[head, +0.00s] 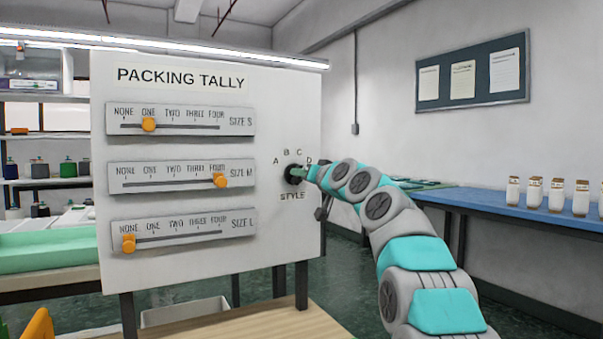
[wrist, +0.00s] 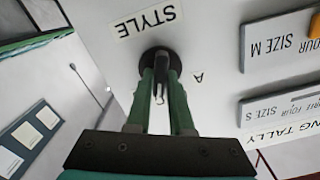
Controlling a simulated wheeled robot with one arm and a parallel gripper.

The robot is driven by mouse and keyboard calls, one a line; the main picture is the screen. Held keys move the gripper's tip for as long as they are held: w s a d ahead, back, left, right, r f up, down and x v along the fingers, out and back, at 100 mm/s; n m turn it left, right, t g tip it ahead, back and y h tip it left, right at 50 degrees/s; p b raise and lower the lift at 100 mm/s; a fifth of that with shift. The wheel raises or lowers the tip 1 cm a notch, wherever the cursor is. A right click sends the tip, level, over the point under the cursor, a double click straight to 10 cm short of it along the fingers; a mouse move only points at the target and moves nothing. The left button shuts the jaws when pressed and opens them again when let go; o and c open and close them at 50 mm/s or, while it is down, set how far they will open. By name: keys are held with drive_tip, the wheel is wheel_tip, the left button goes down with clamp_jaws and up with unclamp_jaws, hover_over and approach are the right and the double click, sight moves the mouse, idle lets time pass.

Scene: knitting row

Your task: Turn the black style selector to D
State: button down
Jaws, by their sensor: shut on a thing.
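The black style selector (head: 291,174) is on the right side of the white packing tally panel (head: 215,85), above the STYLE label (head: 292,197). The letters A, B, C and D arc over it, with D at the upper right partly beside my gripper. My gripper (head: 302,173) reaches it from the right. In the wrist view, turned about upside down, the green fingers of my gripper (wrist: 162,76) are closed on the selector (wrist: 161,58) at the panel face. The fingers hide much of the knob, and I cannot tell which letter it points to.
Three sliders with orange knobs are left of the selector: size S (head: 149,124) at ONE, size M (head: 220,181) at FOUR, size L (head: 129,243) at NONE. A blue-topped table (head: 500,205) with several jars stands at right.

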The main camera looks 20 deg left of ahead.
drive_tip(key=m+p, duration=0.1)
drive_tip(key=m, duration=0.4)
drive_tip(key=shift+m, duration=0.4)
drive_tip(key=shift+d+m, duration=0.1)
drive_tip(key=shift+m, duration=0.2)
drive_tip(key=c, duration=0.8)
unclamp_jaws()
drive_tip(key=shift+w, duration=0.1)
drive_tip(key=b+v, duration=0.3)
drive_tip(key=v, duration=0.4)
drive_tip(key=shift+s+d, duration=0.25)
drive_tip(key=shift+d, duration=0.05)
drive_tip(key=shift+f, duration=0.1)
